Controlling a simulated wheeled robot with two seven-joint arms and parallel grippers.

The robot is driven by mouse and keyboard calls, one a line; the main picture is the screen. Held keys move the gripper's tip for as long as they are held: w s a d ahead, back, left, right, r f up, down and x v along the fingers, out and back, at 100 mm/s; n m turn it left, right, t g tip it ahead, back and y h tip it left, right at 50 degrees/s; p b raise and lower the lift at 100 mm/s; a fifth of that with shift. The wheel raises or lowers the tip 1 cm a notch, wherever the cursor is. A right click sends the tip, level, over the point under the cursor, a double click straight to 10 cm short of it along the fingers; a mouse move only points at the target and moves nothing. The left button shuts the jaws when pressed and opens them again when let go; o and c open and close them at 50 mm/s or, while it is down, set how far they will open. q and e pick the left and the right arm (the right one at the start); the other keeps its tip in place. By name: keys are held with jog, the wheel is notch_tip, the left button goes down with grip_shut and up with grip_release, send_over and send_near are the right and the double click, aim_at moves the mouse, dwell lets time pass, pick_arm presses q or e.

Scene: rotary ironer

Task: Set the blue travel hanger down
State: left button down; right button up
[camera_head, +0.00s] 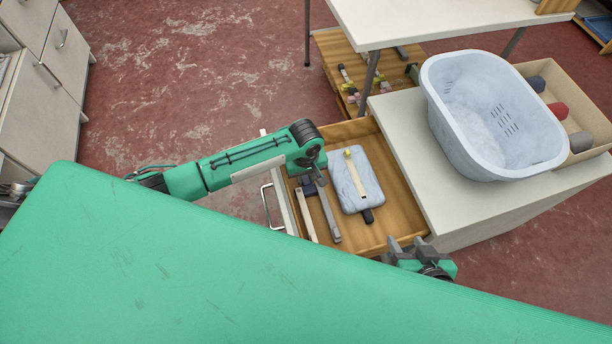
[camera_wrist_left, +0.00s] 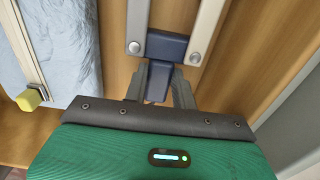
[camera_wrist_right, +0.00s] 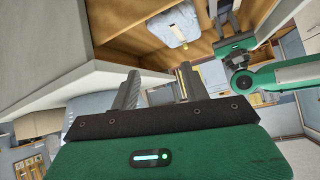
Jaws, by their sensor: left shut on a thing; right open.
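The blue travel hanger (camera_wrist_left: 166,46) shows in the left wrist view as a dark blue hub with two pale folded arms. My left gripper (camera_wrist_left: 158,84) is shut on its dark blue tab. In the head view the hanger's arms (camera_head: 329,213) lie along the left part of the open wooden drawer (camera_head: 376,238), beneath my left gripper (camera_head: 310,178). The hanger is low in the drawer; I cannot tell whether it touches the floor. My right gripper (camera_wrist_right: 157,90) is open and empty, outside the drawer's near right corner.
A folded light-blue cloth (camera_head: 343,196) lies in the drawer beside the hanger, with a cream strip (camera_head: 355,175) and yellow tip on it. A green surface (camera_head: 180,270) fills the foreground.

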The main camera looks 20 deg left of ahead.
pick_arm(q)
jog(key=c, duration=1.1)
grip_release()
jog(key=shift+f, duration=0.1)
jog(key=shift+c, duration=0.2)
